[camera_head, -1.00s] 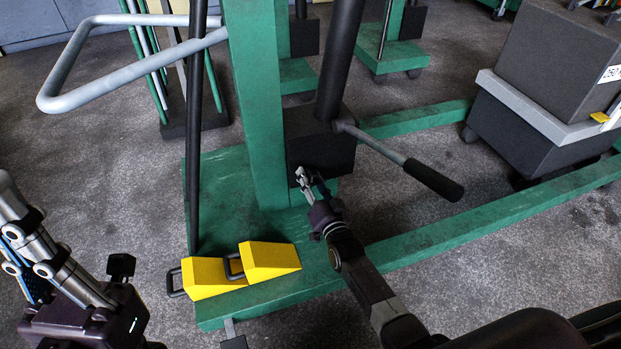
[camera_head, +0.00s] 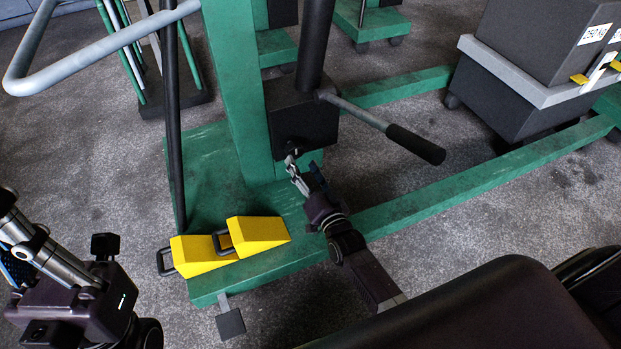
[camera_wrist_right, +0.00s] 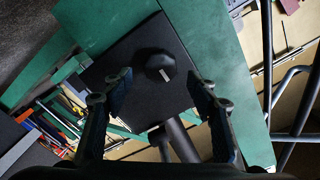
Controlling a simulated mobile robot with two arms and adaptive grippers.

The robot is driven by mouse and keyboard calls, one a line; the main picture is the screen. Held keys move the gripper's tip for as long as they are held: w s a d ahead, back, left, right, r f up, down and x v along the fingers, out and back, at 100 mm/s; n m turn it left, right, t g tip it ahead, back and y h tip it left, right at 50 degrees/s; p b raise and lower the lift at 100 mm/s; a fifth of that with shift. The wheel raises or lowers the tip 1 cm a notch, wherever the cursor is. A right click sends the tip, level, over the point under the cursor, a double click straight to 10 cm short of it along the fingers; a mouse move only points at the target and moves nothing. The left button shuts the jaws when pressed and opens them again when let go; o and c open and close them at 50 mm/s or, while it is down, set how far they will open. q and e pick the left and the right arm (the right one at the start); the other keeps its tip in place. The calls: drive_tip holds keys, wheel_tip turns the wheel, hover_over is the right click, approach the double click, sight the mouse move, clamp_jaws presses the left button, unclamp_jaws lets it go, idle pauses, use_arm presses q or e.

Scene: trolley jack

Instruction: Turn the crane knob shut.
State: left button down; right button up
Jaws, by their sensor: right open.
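The crane knob is a dark round knob with a pale mark (camera_wrist_right: 158,66) on the face of the black pump block; it is small and dark in the head view (camera_head: 291,146). My right gripper (camera_head: 294,164) is just in front of the block's lower face. In the right wrist view its two fingers (camera_wrist_right: 158,86) are spread apart with the knob between and beyond them. Nothing is held, and contact with the knob does not show. My left gripper (camera_head: 28,245) is partly in view at the left edge; its fingertips are cut off.
A grey pump lever with a black grip (camera_head: 415,144) sticks out right of the block. Yellow wedges (camera_head: 256,235) lie on the green crane base (camera_head: 210,290). A dark weight stack (camera_head: 530,105) stands at the right. A grey handle bar (camera_head: 95,50) crosses the upper left.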

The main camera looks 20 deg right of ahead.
drive_tip(key=s, duration=0.5)
drive_tip(key=shift+s+d, duration=0.1)
drive_tip(key=shift+s, duration=0.1)
